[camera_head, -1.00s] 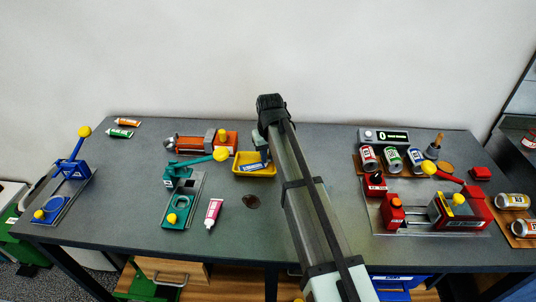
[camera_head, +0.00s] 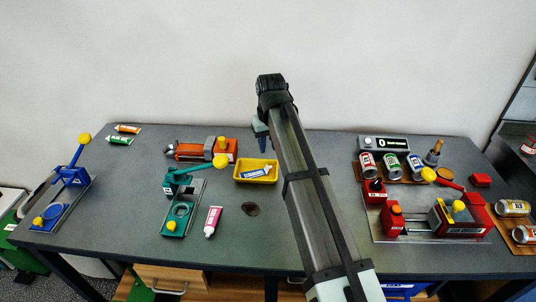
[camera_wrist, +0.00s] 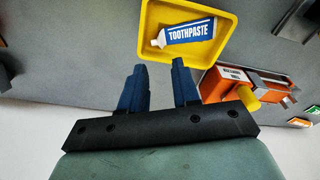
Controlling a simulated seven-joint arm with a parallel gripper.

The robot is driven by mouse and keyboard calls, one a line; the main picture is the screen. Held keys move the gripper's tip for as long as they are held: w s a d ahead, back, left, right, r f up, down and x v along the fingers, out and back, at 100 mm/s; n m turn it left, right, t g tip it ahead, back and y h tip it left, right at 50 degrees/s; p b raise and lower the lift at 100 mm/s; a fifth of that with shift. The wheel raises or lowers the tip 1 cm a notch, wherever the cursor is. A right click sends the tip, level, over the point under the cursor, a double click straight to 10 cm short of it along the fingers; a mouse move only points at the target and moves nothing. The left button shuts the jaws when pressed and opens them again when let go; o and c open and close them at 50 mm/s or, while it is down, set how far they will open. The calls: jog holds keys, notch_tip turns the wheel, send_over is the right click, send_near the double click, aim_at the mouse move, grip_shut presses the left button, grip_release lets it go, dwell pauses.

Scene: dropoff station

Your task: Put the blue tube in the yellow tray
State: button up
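The blue tube (camera_head: 256,172), marked toothpaste with a white cap end, lies inside the yellow tray (camera_head: 240,179) near the middle of the table. In the wrist view the tube (camera_wrist: 188,33) lies flat within the walls of the yellow tray (camera_wrist: 147,20). My gripper (camera_wrist: 159,66) is open, its two blue fingers apart with nothing between them, pointing toward the tray. In the head view my gripper (camera_head: 259,137) is above and behind the tray, apart from it, and partly hidden by my arm.
A green press (camera_head: 180,200) and an orange device (camera_head: 205,148) stand left of the tray. A pink-red tube (camera_head: 212,221) and a dark round spot (camera_head: 250,209) lie in front. Orange (camera_head: 127,128) and green (camera_head: 119,140) tubes lie at the back left. A red machine (camera_head: 450,220) and cans stand right.

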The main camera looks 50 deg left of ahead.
jog(key=shift+s+d+r, duration=0.1)
jog(key=shift+r, duration=0.85)
jog(key=shift+s+d+r, duration=0.1)
jog(key=shift+r, duration=0.85)
jog(key=shift+w, duration=0.15)
